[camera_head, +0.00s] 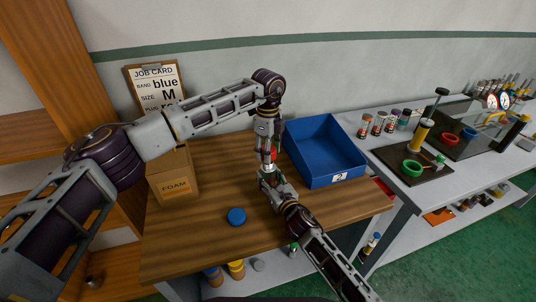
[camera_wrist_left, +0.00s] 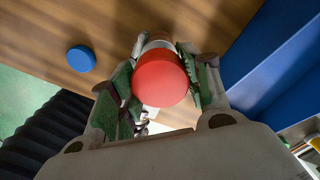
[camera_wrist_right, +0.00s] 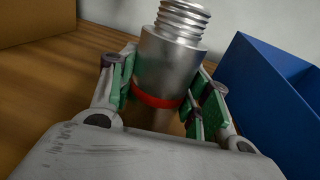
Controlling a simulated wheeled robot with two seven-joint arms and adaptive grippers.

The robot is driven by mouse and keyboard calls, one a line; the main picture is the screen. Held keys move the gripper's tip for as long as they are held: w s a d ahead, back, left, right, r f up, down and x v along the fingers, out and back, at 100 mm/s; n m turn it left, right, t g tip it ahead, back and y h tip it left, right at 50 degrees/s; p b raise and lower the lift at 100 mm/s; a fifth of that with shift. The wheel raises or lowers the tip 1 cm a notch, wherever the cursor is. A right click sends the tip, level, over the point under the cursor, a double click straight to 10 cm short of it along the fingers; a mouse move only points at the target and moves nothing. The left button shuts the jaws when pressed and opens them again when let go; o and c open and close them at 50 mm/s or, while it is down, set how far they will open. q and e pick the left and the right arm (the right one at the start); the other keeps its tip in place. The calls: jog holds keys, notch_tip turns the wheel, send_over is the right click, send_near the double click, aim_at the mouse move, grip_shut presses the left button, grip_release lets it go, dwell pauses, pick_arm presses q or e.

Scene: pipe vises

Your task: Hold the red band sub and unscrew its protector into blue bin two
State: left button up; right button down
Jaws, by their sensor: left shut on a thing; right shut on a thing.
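The sub is a silver metal cylinder (camera_wrist_right: 170,65) with a red band (camera_wrist_right: 157,98) and bare threads (camera_wrist_right: 183,17) at its upper end. My right gripper (camera_wrist_right: 160,105) is shut around it near the band; it also shows in the head view (camera_head: 268,178). The protector is a round red cap (camera_wrist_left: 160,80), held between the pads of my left gripper (camera_wrist_left: 158,85), which points down over the table. Silver metal shows just behind the cap; whether they touch is unclear. Blue bin two (camera_head: 318,137), with a "2" label, stands right of both grippers and looks empty.
A blue disc (camera_head: 236,216) lies on the wooden table (camera_head: 200,240) near the front. A grey bench (camera_head: 395,153) with vises and several small cylinders stands at the right.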

pick_arm(q)
jog(key=shift+r, duration=1.05)
pick_arm(e)
jog(key=c, duration=0.6)
grip_release()
jog(key=shift+s, duration=0.1)
jog(key=shift+v, duration=5.9)
